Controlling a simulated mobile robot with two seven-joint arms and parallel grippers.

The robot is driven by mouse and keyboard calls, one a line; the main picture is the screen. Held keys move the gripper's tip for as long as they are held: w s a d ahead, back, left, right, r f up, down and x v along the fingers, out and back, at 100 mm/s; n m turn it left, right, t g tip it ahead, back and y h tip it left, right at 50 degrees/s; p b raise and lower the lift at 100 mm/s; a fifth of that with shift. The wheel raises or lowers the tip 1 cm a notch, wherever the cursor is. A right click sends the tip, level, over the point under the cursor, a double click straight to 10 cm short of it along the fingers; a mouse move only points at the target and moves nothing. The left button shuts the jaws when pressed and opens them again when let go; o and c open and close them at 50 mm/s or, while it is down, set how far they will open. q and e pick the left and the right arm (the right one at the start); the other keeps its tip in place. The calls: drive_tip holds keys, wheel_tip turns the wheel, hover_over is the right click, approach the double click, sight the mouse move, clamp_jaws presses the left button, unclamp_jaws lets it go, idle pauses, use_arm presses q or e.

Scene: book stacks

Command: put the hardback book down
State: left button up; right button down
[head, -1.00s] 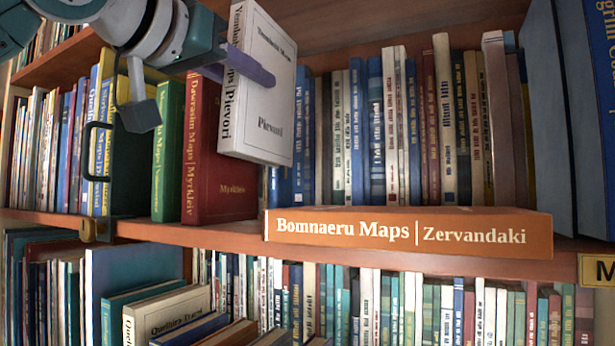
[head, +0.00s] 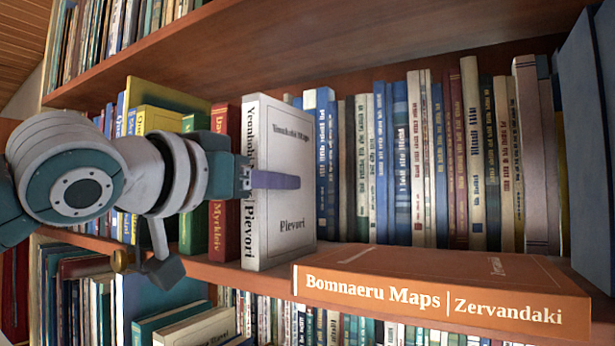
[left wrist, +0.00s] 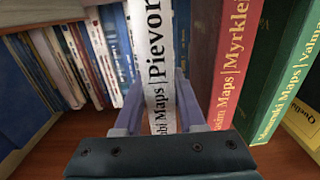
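The hardback book (head: 282,190) is white, with "Pievori" on its spine and cover. It stands upright at the front of the middle shelf, just right of a red book (head: 224,190), and its lower edge appears to meet the shelf board. My left gripper (head: 262,180) comes in from the left, with one purple finger across the front cover. In the left wrist view the white spine (left wrist: 162,75) sits between both purple fingers, which look closed on it. The far finger is hidden in the head view. My right gripper is out of view.
A thick orange book (head: 440,285) lies flat at the shelf's front edge, right of the white book. A green book (head: 193,190) stands left of the red one. A row of books (head: 400,160) fills the back. A strip of shelf (head: 215,272) shows in front.

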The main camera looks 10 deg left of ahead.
use_arm(q)
drive_tip(key=o, duration=0.3)
drive_tip(key=shift+r, duration=0.1)
drive_tip(key=shift+s+a+b, duration=0.25)
drive_tip(key=shift+s+b, duration=0.15)
drive_tip(key=shift+b, duration=0.1)
drive_tip(key=b+v, duration=0.6)
drive_tip(key=v, duration=0.4)
drive_tip(key=s+a+f+n+g+y, duration=0.1)
drive_tip(key=s+f+g+y, duration=0.15)
drive_tip(key=f, duration=1.05)
drive_tip(key=s+f+n+g+y, duration=0.15)
drive_tip(key=s+f+g, duration=0.25)
drive_tip(key=f, duration=0.9)
drive_tip(key=s+f+g+y, duration=0.1)
drive_tip(key=s+f+g, duration=0.1)
drive_tip(key=s+f, duration=0.3)
drive_tip(key=s+a+f+g, duration=0.1)
drive_tip(key=s+f+g, duration=0.1)
drive_tip(key=s+f, duration=0.2)
drive_tip(key=s+a+f+g+y, duration=0.1)
drive_tip(key=s+f+g, duration=0.1)
drive_tip(key=s+f, duration=0.3)
drive_tip(key=shift+s+a+f+g+y, duration=0.1)
drive_tip(key=shift+s+f+g+y, duration=0.1)
drive_tip(key=shift+s, duration=0.65)
drive_tip(key=shift+s+a+f+g+y, duration=0.1)
drive_tip(key=shift+s+f, duration=0.1)
drive_tip(key=shift+s, duration=0.6)
